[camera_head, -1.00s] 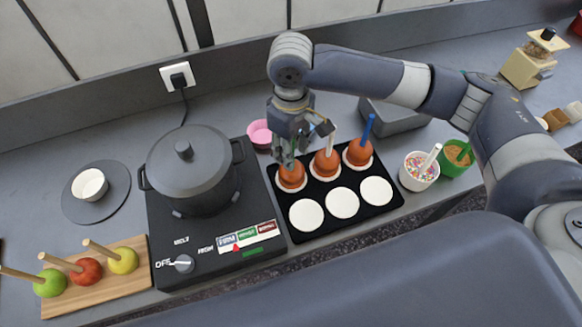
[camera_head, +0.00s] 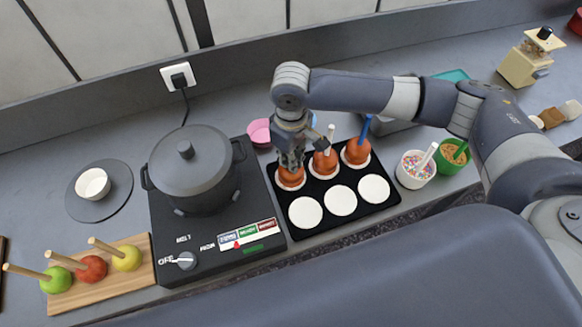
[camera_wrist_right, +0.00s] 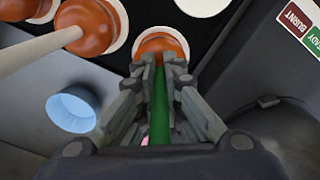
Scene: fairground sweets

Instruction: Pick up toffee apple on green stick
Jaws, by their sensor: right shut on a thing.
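The toffee apple (camera_head: 291,179) has a glossy orange-brown coat and sits on a white disc at the left end of the back row of the black tray (camera_head: 316,189). In the right wrist view the apple (camera_wrist_right: 163,46) shows beyond the fingertips, and its green stick (camera_wrist_right: 160,108) runs between the fingers. My right gripper (camera_head: 291,160) is directly above the apple and shut on the green stick; it also shows in the right wrist view (camera_wrist_right: 161,72). The apple still appears to rest on its disc. My left gripper is not in view.
Close by on the right stand toffee apples with a white stick (camera_head: 325,163) and a blue stick (camera_head: 357,152). The pot (camera_head: 192,178) on the black hob is close on the left. A pink cup (camera_head: 259,132) and blue cup (camera_wrist_right: 72,109) are behind.

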